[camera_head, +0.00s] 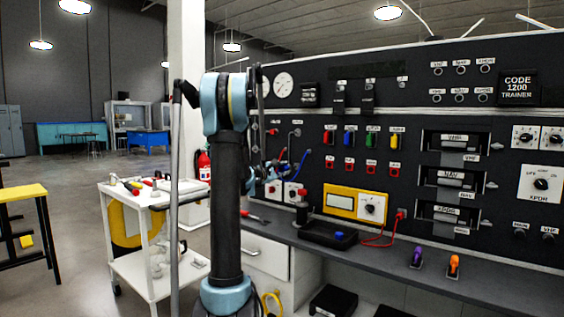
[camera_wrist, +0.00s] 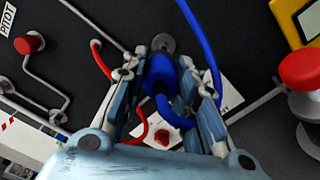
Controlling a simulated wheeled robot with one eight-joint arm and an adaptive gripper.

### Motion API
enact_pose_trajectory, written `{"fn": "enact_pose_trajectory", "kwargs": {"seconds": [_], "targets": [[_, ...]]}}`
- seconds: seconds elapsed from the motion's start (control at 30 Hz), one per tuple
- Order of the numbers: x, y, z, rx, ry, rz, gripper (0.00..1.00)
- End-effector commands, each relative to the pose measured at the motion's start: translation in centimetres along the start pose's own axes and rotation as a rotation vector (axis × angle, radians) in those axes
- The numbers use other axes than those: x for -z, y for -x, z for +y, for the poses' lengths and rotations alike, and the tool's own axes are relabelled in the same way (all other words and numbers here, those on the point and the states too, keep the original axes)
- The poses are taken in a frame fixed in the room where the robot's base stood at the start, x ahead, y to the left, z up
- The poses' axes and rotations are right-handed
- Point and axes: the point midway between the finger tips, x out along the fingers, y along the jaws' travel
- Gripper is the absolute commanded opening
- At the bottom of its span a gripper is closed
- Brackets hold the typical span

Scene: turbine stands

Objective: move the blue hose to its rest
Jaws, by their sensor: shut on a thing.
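The blue hose (camera_wrist: 208,35) runs down from the top of the wrist view and curls into a thick blue end (camera_wrist: 160,76). My gripper (camera_wrist: 162,70) is shut on this end, one finger on each side of it. A grey round fitting (camera_wrist: 162,43) shows just beyond the blue end; I cannot tell whether they touch. In the head view, my gripper (camera_head: 262,183) is at the dark panel, left of the yellow meter, and the blue hose (camera_head: 301,164) shows right of it. I cannot make out which part is the hose's rest.
A red hose (camera_wrist: 104,60) runs close to my left finger. A red-topped grey post (camera_wrist: 302,75) stands at right. Below the panel, a black tray (camera_head: 318,238) and the yellow meter (camera_head: 340,202) are on the bench (camera_head: 400,272). A white cart (camera_head: 150,195) stands at left.

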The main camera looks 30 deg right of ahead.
Motion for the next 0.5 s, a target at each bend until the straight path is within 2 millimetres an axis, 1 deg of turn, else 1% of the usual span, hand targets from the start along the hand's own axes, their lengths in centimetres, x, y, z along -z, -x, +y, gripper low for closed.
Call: {"fn": "enact_pose_trajectory", "kwargs": {"seconds": [0.1,0.23,0.5], "targets": [[0.2,0.2,-0.6,0.0,0.0,0.0,0.0],[0.3,0.0,-0.8,0.0,0.0,-0.001,0.0],[0.2,-1.8,-0.8,0.001,0.0,-0.002,0.0]]}}
